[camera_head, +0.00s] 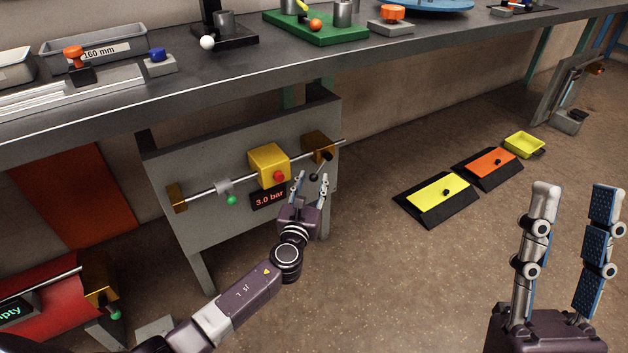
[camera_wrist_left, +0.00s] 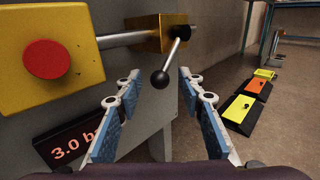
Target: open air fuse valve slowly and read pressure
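A grey panel (camera_head: 230,235) under the bench carries a horizontal pipe, a yellow box (camera_head: 268,165) with a red button (camera_head: 279,177), and a brass valve block (camera_head: 316,144) at the right end. A dark display (camera_head: 268,199) below the box reads 3.0 bar. The valve's lever with a black ball knob (camera_wrist_left: 160,79) points down and left from the block. My left gripper (camera_head: 311,180) is open in front of the panel, its fingers on either side of the knob in the left wrist view, not closed on it. My right gripper (camera_head: 575,190) is open and empty at the right.
A grey workbench (camera_head: 300,62) overhangs the panel, with trays and fixtures on top. A yellow pedal (camera_head: 437,196) and an orange pedal (camera_head: 491,166) lie on the floor at right. A red unit (camera_head: 45,295) stands at lower left. The floor between is clear.

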